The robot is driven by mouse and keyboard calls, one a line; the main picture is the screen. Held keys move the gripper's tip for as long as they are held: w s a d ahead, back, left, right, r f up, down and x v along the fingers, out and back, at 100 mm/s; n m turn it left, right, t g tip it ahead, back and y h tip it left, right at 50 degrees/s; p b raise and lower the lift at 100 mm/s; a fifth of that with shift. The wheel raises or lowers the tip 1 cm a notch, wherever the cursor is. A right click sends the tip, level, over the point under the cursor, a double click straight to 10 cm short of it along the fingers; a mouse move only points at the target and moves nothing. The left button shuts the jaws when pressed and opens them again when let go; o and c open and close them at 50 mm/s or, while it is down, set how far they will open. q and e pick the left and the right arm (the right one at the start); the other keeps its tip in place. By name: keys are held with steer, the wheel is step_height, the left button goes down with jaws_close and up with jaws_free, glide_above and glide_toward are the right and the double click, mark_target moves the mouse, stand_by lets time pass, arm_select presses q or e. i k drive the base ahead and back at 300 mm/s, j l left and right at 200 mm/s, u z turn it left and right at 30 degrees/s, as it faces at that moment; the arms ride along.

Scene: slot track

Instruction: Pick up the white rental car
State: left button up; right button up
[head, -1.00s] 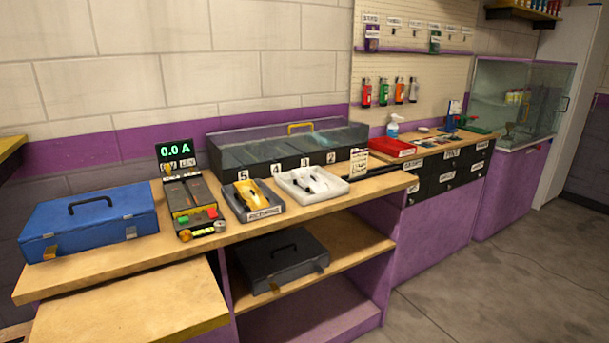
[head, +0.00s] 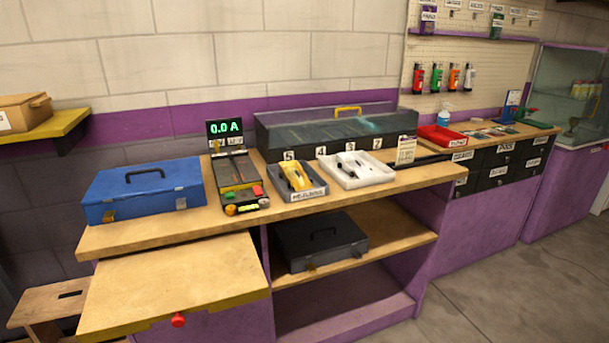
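A white tray (head: 388,175) stands on the wooden counter, right of the middle. Small pale and dark shapes lie in it; a white car (head: 352,163) may be among them, but it is too small to tell apart from the tray. A grey labelled tray (head: 305,193) stands just left of it and holds a yellow car (head: 297,176). Neither of my grippers is in view.
A track box with a lit 0.0 A display (head: 225,128) and a blue case (head: 143,190) stand left of the trays. A clear-lidded case (head: 330,130) is behind them. A black case (head: 320,245) lies on the shelf below. A pulled-out board (head: 170,285) juts out front left.

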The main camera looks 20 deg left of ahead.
mark_target(351, 162)
steer(key=i+l+u, duration=0.1)
steer(key=u, duration=1.1)
steer(key=l+u, duration=0.3)
steer(key=u, duration=0.15)
steer(key=i+l+u, duration=0.1)
steer(key=l+u, duration=0.5)
steer(key=l, duration=0.2)
steer(key=k+l+u, duration=0.1)
steer(key=l+u, duration=0.15)
steer(key=l, duration=0.15)
steer(key=k+l+u, duration=0.2)
steer(key=l, duration=0.2)
steer(key=l+u, duration=0.2)
steer(key=l, duration=0.2)
steer(key=k+l, duration=0.15)
steer(key=l, duration=0.25)
steer(key=k+l, duration=0.15)
steer(key=l, duration=0.3)
steer(key=k+l+u, duration=0.1)
steer(key=l, duration=0.3)
steer(key=k+l, duration=0.25)
steer(key=l, duration=0.15)
